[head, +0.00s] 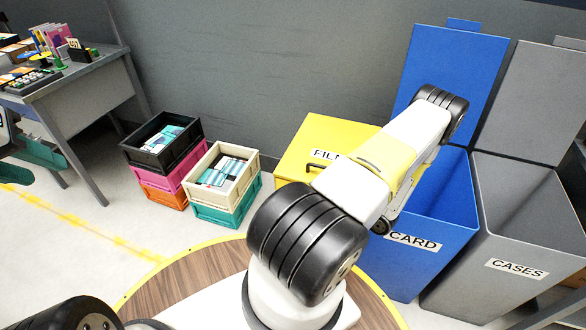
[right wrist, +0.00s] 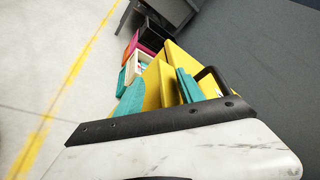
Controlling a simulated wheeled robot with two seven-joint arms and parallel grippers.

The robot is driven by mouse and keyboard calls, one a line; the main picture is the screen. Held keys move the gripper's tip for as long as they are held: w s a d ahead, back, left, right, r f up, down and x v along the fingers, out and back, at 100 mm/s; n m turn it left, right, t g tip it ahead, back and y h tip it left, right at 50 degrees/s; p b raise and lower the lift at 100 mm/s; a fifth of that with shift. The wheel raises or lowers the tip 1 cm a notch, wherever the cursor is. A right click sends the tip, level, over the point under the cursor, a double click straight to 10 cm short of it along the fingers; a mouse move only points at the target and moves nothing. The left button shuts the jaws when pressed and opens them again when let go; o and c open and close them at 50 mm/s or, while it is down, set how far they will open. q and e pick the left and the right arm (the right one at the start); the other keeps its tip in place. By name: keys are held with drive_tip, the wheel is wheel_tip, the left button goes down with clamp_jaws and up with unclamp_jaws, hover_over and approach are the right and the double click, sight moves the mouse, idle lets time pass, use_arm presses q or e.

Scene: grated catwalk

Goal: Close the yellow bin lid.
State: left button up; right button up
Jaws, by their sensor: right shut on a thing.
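The yellow bin lid (head: 298,152) lies low and nearly flat over its bin, with a partly covered label starting "FIL" and a black handle (head: 322,156). My right arm covers its right part and the bin's front, so I cannot tell if it is fully down. In the right wrist view, the teal fingers of my right gripper (right wrist: 160,95) sit on both sides of yellow material and appear shut on the lid (right wrist: 153,88), beside the black handle (right wrist: 211,76). My left gripper (head: 32,152) shows teal at the left edge, apparently open and empty, partly cut off.
A blue bin (head: 405,265) and a grey bin (head: 510,290) stand to the right, lids upright. Stacked crates, including a cream one (head: 238,185) and a black one (head: 185,150), stand left of the yellow bin. A grey desk (head: 100,85) is at far left. Floor between is clear.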

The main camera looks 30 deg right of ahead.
drive_tip(key=shift+w+d+f, duration=0.15)
drive_tip(key=shift+d+f, duration=0.1)
drive_tip(key=shift+d, duration=0.15)
drive_tip(key=v, duration=0.8)
drive_tip(key=shift+a+r, duration=0.25)
drive_tip(key=shift+a, duration=0.15)
drive_tip(key=shift+r, duration=0.1)
drive_tip(key=w+a+r+n+g+y, duration=0.1)
drive_tip(key=w+a+r+n+g, duration=0.3)
drive_tip(key=r, duration=0.4)
drive_tip(key=w+a+r+n+g+y, duration=0.2)
drive_tip(key=a+r+n+g, duration=0.15)
drive_tip(key=a+r, duration=0.3)
drive_tip(key=w+a+r+n+g+y, duration=0.1)
drive_tip(key=w+a+r+n+g, duration=0.3)
drive_tip(key=r, duration=0.4)
drive_tip(key=s+a+r+n+t+h, duration=0.1)
drive_tip(key=s+a+r+n+h, duration=0.2)
drive_tip(key=r, duration=0.7)
drive_tip(key=s+a+r+n+t+h, duration=0.2)
drive_tip(key=s+a+r+n+h, duration=0.2)
drive_tip(key=s+a+r+n, duration=0.3)
drive_tip(key=a+r, duration=0.4)
drive_tip(key=a, duration=0.1)
drive_tip(key=shift+s+a+r+h, duration=0.2)
drive_tip(key=shift+a+r+h, duration=0.05)
drive_tip(key=shift+r+h, duration=0.1)
